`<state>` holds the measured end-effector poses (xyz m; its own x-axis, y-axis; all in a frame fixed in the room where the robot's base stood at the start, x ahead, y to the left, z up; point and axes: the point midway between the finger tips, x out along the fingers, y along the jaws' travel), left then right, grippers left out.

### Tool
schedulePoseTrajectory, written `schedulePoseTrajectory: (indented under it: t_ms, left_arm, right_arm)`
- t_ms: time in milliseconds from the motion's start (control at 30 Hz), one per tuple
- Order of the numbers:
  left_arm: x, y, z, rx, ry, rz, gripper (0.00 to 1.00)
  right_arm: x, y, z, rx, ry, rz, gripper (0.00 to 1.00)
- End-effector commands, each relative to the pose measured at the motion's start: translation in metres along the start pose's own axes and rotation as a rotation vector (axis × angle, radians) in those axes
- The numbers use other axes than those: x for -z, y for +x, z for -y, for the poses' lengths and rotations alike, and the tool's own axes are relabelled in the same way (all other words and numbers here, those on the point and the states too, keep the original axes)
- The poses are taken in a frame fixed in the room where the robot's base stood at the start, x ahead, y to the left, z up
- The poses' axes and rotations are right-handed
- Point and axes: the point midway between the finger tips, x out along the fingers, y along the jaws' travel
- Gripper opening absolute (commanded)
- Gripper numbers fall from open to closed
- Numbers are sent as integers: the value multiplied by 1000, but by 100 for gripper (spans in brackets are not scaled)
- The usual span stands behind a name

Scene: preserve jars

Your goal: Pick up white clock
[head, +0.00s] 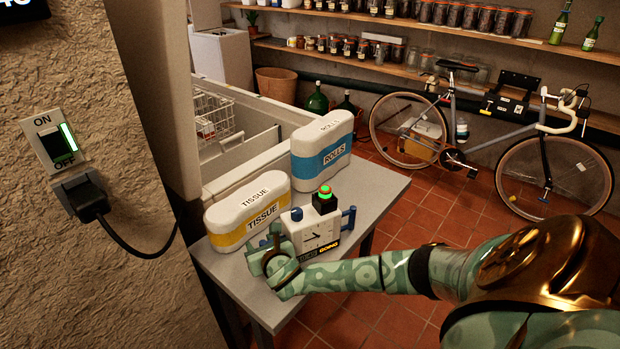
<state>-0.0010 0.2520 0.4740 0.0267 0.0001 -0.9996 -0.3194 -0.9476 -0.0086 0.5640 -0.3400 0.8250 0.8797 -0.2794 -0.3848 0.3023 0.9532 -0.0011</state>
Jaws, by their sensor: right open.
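The white clock (317,234) stands upright on the grey table, with a square face, dark hands and blue parts at its sides. My right gripper (272,250) is at the clock's left front side, its arm coming in from the right. Its jaws are open, and the wrist hides the clock's lower left part. I cannot tell whether a finger touches the clock. My left gripper is not in view.
A black block with a green and red button (325,200) shows at the clock's top. A yellow-banded tissue box (248,212) stands close behind left, a blue-banded rolls box (322,157) behind. The table's (375,187) right rear is bare. An open chest freezer (250,125) stands behind.

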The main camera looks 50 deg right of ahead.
Motion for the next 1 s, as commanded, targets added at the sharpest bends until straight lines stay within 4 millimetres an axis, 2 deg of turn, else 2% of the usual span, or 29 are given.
schedulePoseTrajectory:
  t_ms: [133, 200, 300, 667, 1000]
  left_arm:
    - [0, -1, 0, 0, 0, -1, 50]
    - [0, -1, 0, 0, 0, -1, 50]
    - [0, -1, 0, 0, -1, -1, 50]
    - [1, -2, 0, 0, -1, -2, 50]
    - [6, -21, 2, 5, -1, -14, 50]
  right_arm:
    - [-1, -1, 0, -1, 0, 0, 43]
    - [-1, -1, 0, -1, 0, 0, 24]
    - [-1, -1, 0, -1, 0, 0, 0]
    - [-4, -2, 0, 1, -2, 3, 0]
    - [-35, -14, 0, 0, 0, 7, 0]
